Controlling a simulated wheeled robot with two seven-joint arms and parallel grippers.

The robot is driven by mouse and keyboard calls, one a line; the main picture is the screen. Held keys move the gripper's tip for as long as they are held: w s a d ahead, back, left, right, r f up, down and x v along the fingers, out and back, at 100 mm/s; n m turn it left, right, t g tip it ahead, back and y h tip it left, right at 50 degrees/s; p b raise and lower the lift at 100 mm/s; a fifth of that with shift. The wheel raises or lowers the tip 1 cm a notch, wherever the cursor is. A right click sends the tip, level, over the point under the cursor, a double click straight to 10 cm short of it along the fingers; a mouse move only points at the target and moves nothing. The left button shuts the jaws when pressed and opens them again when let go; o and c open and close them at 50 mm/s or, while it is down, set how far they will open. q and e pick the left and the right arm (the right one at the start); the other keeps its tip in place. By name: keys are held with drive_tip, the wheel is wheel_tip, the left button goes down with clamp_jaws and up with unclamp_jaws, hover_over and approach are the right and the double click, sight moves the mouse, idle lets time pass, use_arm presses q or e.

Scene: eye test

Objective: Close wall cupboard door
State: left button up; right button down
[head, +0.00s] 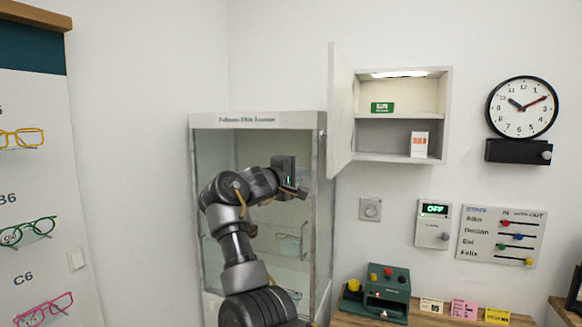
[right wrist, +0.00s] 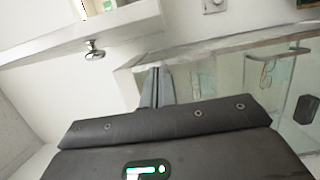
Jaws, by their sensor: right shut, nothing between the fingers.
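The wall cupboard (head: 448,120) is white and hangs on the back wall with its front open. Its door (head: 341,112) stands wide open at the left side, swung out toward me. In the right wrist view a silver knob (right wrist: 94,50) sticks out by a long pale panel, likely the door. My right gripper (head: 302,192) is shut and empty, below and left of the door and apart from it. Its closed fingers also show in the right wrist view (right wrist: 157,88). My left gripper is not in view.
A glass display case (head: 258,120) stands behind my right arm, below and left of the cupboard. The cupboard holds a green box (head: 382,107) and a white box (head: 419,144). A clock (head: 522,107) hangs to its right. A green device (head: 387,290) stands on the table below.

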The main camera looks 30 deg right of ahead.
use_arm(q)
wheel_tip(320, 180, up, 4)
drive_tip(key=p, duration=0.3)
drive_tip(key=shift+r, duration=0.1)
use_arm(e)
drive_tip(key=d, duration=0.1)
drive_tip(key=s+d, duration=0.1)
drive_tip(key=d, duration=0.1)
drive_tip(key=s+d, duration=0.1)
drive_tip(key=d, duration=0.1)
drive_tip(key=shift+s, duration=0.15)
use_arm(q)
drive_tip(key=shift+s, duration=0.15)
use_arm(e)
drive_tip(key=shift+s+f, duration=0.1)
